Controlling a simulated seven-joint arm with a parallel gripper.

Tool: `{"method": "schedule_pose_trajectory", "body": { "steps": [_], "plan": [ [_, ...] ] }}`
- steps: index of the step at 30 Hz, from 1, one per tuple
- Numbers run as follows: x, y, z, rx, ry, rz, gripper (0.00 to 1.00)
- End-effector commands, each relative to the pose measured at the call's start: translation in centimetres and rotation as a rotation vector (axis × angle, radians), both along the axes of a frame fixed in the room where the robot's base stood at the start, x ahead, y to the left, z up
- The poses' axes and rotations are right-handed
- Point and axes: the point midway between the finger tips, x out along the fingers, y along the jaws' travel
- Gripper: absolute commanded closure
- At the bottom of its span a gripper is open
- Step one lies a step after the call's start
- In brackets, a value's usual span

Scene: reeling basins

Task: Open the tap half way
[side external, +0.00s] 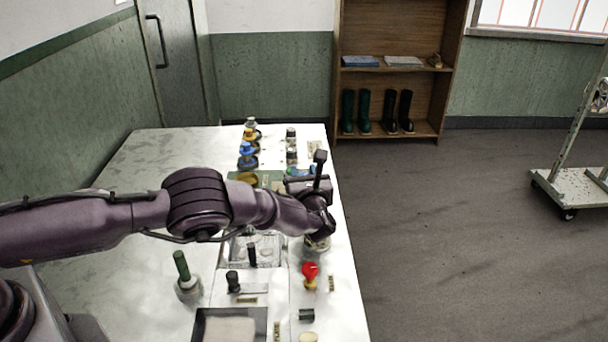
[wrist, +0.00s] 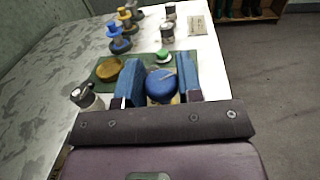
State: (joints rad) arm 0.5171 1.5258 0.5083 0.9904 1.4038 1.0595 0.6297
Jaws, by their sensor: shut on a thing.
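My gripper (wrist: 160,85) has two blue-padded fingers, one on each side of a round blue knob (wrist: 161,88), and is shut on it. The knob's lower part is hidden by the gripper body, and I cannot tell from its shape whether it is the tap's handle. In the side view my gripper (side external: 299,173) reaches toward the far end of the white table, and only a little blue shows there past my wrist. A red knob on a yellow base (side external: 310,273) stands nearer the front, apart from my gripper.
A green mat (wrist: 135,65) with an amber dish (wrist: 107,70) and a small green-topped piece (wrist: 164,56) lies beyond my fingers. Blue and yellow stacked pieces (wrist: 119,38) stand farther back. A green-handled object (side external: 182,268) and a basin (side external: 240,320) are near the front.

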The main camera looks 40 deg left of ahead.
Motion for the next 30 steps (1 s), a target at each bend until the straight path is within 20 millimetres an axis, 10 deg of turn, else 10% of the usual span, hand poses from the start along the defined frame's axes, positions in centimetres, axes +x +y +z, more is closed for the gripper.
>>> {"method": "schedule_pose_trajectory", "body": {
  "steps": [30],
  "plan": [
    [-0.1, -0.21, -0.04, 0.002, 0.001, 0.242, 0.9]
  ]
}}
